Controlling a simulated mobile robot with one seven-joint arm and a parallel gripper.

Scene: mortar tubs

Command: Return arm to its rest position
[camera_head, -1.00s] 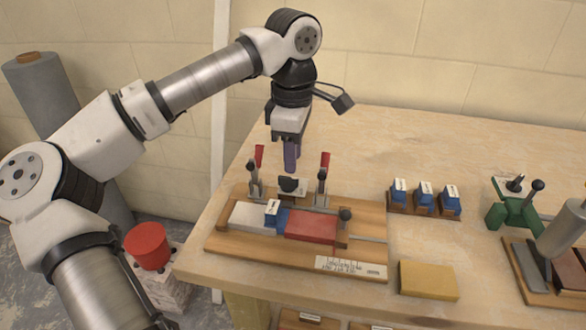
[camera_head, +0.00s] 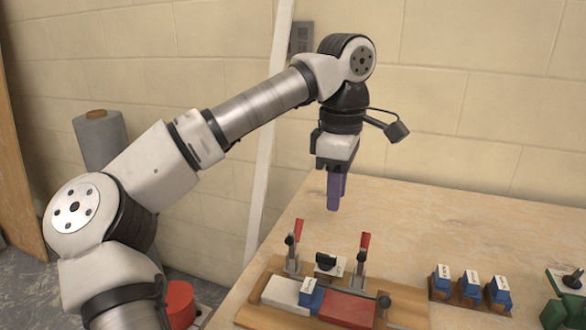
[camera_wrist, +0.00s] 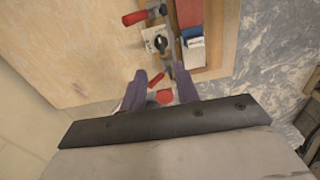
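My gripper (camera_head: 336,207) hangs pointing down above the back of the table, behind and above the wooden fixture (camera_head: 257,313). In the wrist view my gripper (camera_wrist: 161,80) shows two purple fingers standing apart with nothing held between them. The fixture carries two red-handled clamps, the left one (camera_head: 294,247) and the right one (camera_head: 361,257). A white block (camera_head: 284,290), a blue block (camera_head: 310,298) and a red block (camera_head: 346,308) lie in it. The fingers touch nothing.
Several labelled blue blocks (camera_head: 470,284) stand in a wooden rack to the right. A green device (camera_head: 560,312) is at the right edge. A grey roll (camera_head: 101,140) and a red round thing (camera_head: 179,303) stand left of the table. The table's back right is clear.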

